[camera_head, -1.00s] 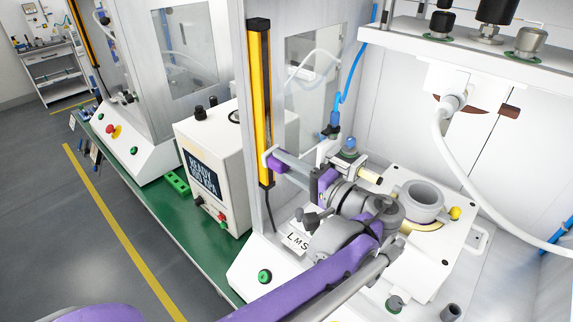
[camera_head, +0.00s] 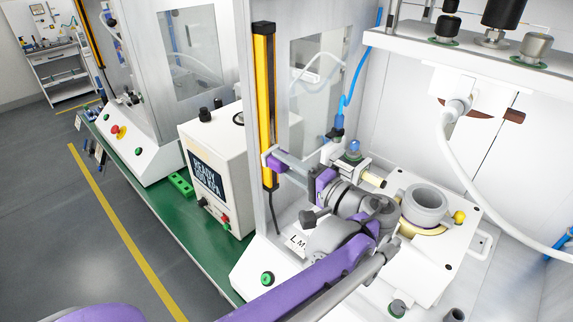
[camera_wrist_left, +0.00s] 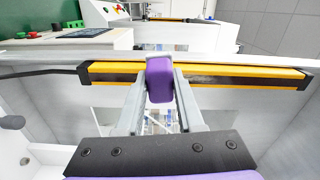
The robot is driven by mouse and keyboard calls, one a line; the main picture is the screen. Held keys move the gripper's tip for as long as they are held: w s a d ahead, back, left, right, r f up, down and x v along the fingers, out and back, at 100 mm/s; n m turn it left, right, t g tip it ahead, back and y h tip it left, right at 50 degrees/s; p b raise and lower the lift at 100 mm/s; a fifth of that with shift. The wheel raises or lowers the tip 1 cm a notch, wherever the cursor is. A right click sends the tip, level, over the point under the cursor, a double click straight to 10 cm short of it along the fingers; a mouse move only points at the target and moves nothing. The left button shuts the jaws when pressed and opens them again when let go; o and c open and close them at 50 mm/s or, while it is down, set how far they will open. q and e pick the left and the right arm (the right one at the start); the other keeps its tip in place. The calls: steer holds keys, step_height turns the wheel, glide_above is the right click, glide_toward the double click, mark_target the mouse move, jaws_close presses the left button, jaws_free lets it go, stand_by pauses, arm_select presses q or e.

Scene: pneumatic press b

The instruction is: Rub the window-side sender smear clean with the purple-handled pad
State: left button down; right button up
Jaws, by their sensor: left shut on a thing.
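The window-side sender is a tall yellow bar with a dark strip (camera_head: 263,90), upright by the press window. In the left wrist view, the bar (camera_wrist_left: 270,77) runs across the picture. A faint greyish patch, possibly the smear (camera_wrist_left: 205,78), shows on its dark strip, just right of the pad. My left gripper (camera_head: 289,167) is shut on the purple-handled pad (camera_wrist_left: 160,80), which also shows in the head view (camera_head: 276,162). The pad is at the bar's lower part; its wiping face is hidden, and I cannot tell whether it touches. My right gripper is not in view.
A white control box with a display (camera_head: 206,172) stands left of the bar on the green bench (camera_head: 150,195). A white hose (camera_head: 455,160) hangs at the right.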

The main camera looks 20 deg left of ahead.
arm_select(q)
steer(key=shift+w+a, duration=0.1)
steer(key=shift+a, duration=0.2)
